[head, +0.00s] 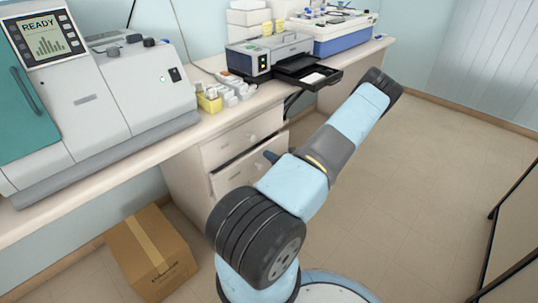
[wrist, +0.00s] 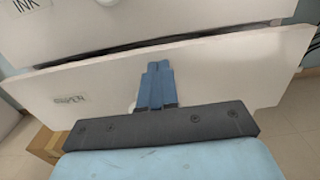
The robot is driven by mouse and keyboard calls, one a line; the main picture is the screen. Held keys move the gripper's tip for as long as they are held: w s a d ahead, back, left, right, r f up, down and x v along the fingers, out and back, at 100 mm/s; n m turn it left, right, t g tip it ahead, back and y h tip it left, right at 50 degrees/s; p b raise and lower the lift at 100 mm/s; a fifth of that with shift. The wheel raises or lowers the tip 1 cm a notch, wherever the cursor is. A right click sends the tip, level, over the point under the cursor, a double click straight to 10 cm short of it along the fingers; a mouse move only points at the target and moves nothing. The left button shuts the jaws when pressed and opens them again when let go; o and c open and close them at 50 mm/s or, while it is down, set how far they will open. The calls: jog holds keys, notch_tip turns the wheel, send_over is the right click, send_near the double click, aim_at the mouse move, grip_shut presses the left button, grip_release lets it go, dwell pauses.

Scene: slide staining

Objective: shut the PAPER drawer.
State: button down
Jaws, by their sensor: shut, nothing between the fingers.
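The lower drawer (head: 232,178) stands partly open under the bench, its front sticking out below a dark gap. In the wrist view its pale front (wrist: 225,75) spans the picture, with a small label (wrist: 69,99) too blurred to read surely. A whitish round knob is mostly hidden behind my fingers. My gripper (wrist: 158,68) is shut and empty, its blue fingers in front of the middle of this drawer front; I cannot tell whether they touch it. In the head view my gripper (head: 271,156) shows small beside the drawer, and my arm hides part of the front.
The upper drawer, labelled INK (wrist: 25,5), looks closed. A cardboard box (head: 150,250) stands on the floor left of the drawers. On the bench (head: 120,160) are a grey machine (head: 130,90) and a printer (head: 270,55) with its tray out. The floor at right is open.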

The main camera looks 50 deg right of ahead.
aim_at(262, 168)
jog(key=s, duration=1.1)
jog(key=shift+s+a, duration=0.25)
jog(key=shift+a, duration=0.15)
jog(key=c, duration=1.8)
grip_release()
jog(key=shift+s, duration=0.25)
jog(key=o, duration=0.7)
jog(key=a+f, duration=0.1)
jog(key=s+a+f+m, duration=0.1)
jog(key=a+f, duration=0.1)
jog(key=s+a+f+m+h, duration=0.1)
jog(key=f, duration=0.1)
jog(key=shift+a+f, duration=0.15)
jog(key=shift+a, duration=0.15)
jog(key=shift+o, duration=1.1)
jog(key=shift+w+a+f, duration=0.1)
jog(key=shift+a+f, duration=0.05)
jog(key=shift+o, duration=0.5)
jog(key=shift+w, duration=0.3)
jog(key=w, duration=0.4)
jog(key=w+d, duration=0.1)
jog(key=w, duration=0.8)
jog(key=shift+d, duration=0.35)
grip_shut()
